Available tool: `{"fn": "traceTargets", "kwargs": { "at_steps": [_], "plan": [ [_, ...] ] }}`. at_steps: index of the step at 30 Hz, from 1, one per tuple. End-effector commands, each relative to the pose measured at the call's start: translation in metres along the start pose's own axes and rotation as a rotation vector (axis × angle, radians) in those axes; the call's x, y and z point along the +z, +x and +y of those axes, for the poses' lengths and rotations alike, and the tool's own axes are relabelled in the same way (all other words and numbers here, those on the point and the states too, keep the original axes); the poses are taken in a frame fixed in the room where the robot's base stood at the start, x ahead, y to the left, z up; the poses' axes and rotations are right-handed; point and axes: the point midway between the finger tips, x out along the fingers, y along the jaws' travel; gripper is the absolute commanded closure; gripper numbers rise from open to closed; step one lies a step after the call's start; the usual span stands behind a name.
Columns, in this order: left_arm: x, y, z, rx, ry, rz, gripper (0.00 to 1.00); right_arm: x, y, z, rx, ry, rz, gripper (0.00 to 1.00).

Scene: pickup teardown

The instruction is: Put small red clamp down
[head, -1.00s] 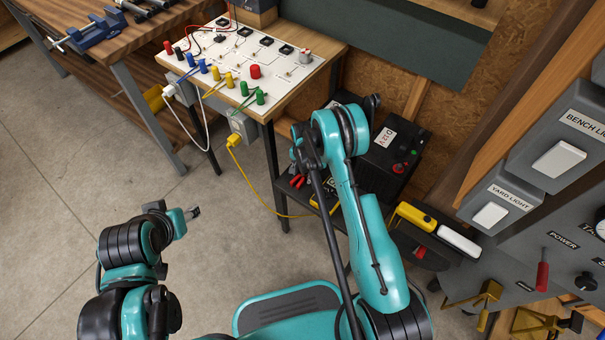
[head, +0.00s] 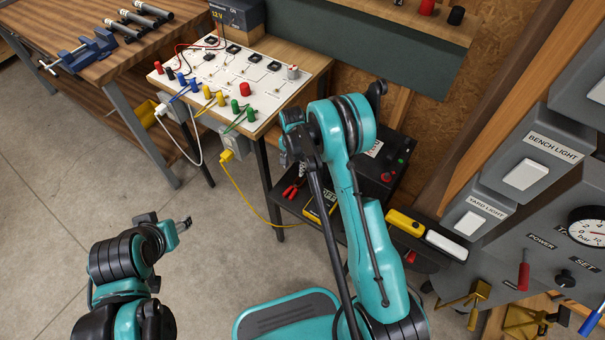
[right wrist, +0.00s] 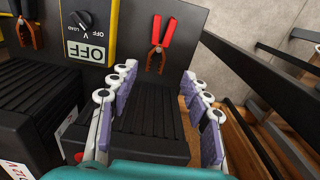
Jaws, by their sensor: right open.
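The small red clamp (right wrist: 160,45) lies on a black shelf surface, its red handles and small orange-brown jaws visible in the right wrist view.
A yellow device with an OFF dial (right wrist: 92,35) lies left of the clamp; another dark clamp (right wrist: 25,25) lies beyond. A black box (head: 382,165) stands behind my right arm. The board (head: 270,100) with coloured terminals sits above left. A yellow cable (head: 246,198) hangs near the shelf.

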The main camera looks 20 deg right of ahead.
Motion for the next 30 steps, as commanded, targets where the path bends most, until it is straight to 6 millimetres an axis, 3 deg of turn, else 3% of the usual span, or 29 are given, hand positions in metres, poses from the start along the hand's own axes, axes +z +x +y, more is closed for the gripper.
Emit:
{"fn": "traceTargets", "kwargs": {
  "at_steps": [8, 12, 15, 22, 30],
  "plan": [
    [0.0, 0.0, 0.0, 0.0, 0.0, 0.0, 0.52, 0.015, -0.126, 0.019, -0.093, -0.187, 0.091, 0.52],
    [0.0, 0.0, 0.0, 0.0, 0.0, 0.0, 0.52, 0.034, -0.189, 0.043, -0.144, -0.31, 0.159, 0.52],
    [0.0, 0.0, 0.0, 0.0, 0.0, 0.0, 0.52, 0.052, -0.225, 0.066, -0.176, -0.397, 0.213, 0.52],
    [0.0, 0.0, 0.0, 0.0, 0.0, 0.0, 0.52, 0.098, -0.279, 0.123, -0.233, -0.595, 0.35, 0.52],
    [0.0, 0.0, 0.0, 0.0, 0.0, 0.0, 0.52, 0.145, -0.292, 0.182, -0.265, -0.791, 0.506, 0.52]
  ]
}}
